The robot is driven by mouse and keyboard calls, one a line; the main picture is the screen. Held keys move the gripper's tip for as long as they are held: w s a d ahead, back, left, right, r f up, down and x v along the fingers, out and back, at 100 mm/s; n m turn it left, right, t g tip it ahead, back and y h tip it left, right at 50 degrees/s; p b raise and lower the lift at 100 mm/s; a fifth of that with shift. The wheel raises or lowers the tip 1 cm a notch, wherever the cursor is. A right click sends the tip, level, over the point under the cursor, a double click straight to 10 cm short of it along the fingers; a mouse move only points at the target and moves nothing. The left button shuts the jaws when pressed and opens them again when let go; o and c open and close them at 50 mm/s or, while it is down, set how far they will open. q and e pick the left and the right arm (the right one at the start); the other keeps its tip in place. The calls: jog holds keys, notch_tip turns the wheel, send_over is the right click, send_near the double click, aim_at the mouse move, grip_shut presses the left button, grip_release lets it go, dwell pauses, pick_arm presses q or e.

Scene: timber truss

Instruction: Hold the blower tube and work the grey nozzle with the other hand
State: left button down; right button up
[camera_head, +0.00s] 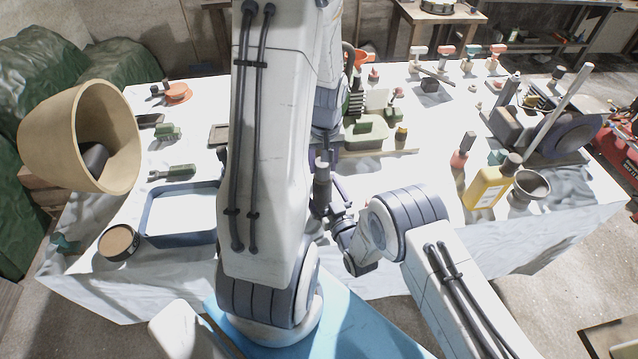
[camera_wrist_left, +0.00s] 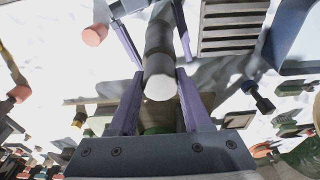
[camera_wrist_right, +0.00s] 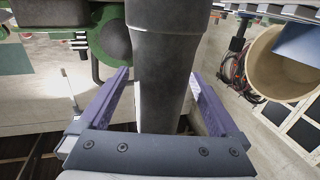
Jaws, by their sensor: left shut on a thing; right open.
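In the left wrist view, my left gripper (camera_wrist_left: 152,30) is shut on the blower tube (camera_wrist_left: 159,50), a dark grey cylinder with a pale round end facing the camera. In the right wrist view, a broad grey cylinder with a ringed upper part, which looks like the grey nozzle (camera_wrist_right: 165,75), passes between the fingers of my right gripper (camera_wrist_right: 160,95). That gripper is open, with a finger on each side. In the head view, the dark upright cylinder (camera_head: 322,186) stands at the table's front edge, close to both wrists. My arm hides part of this area.
The white-covered table (camera_head: 420,170) is crowded. A blue tray (camera_head: 150,212) and a tan bucket (camera_head: 50,135) are at left. A yellow bottle (camera_head: 484,190) and a dark bowl (camera_head: 530,184) are at right. A green-lidded box (camera_head: 364,132) stands behind the cylinder.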

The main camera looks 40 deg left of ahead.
jog(key=shift+w+a, duration=0.35)
jog(key=shift+a, duration=0.3)
grip_shut()
jog(key=c, duration=1)
grip_release()
grip_shut()
pick_arm(q)
jog(key=c, duration=1.3)
grip_release()
grip_shut()
